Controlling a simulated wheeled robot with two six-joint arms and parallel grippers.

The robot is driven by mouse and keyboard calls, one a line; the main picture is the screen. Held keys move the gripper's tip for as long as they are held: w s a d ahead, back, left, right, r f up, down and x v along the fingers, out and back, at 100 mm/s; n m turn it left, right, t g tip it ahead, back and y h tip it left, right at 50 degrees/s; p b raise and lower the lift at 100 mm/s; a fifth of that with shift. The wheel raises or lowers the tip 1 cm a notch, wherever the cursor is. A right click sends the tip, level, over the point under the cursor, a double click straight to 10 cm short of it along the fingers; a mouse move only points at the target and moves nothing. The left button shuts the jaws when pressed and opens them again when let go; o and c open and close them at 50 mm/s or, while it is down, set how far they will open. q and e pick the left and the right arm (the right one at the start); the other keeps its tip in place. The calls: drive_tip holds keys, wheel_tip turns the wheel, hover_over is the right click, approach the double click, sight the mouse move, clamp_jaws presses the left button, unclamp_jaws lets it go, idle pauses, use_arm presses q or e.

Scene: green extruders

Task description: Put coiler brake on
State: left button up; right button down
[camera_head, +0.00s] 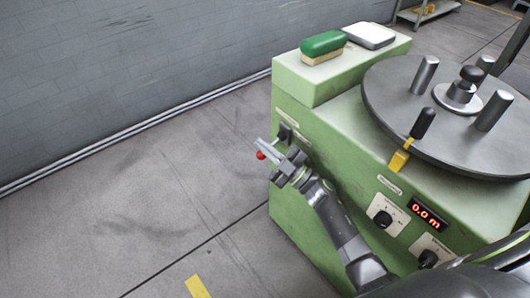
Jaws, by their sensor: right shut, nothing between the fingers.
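The coiler is a green machine (340,155) with a round grey turntable (385,95) on top. A lever with a black handle (422,123) and a yellow base (399,160) stands at the turntable's near edge, its handle tilted up to the right. A red ball knob (261,155) shows at the machine's left end, right beside my right gripper (265,147). That gripper is shut with nothing in it; I cannot tell whether it touches the knob. It hides part of whatever carries the knob. My left gripper is not in view.
A green-topped brush (323,44) and a white box (368,36) lie on the machine's raised block. The front has black dials (383,219) and a red display (426,214). Metal posts (425,75) rise from the turntable. Floor at left is clear to the grey wall (120,80).

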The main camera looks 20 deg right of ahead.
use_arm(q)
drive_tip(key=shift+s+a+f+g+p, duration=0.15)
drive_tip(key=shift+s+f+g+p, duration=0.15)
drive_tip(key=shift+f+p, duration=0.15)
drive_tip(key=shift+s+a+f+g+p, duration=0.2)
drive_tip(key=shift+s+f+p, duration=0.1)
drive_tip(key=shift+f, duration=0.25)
use_arm(e)
wheel_tip(320, 180, up, 5)
drive_tip(key=shift+f, duration=0.1)
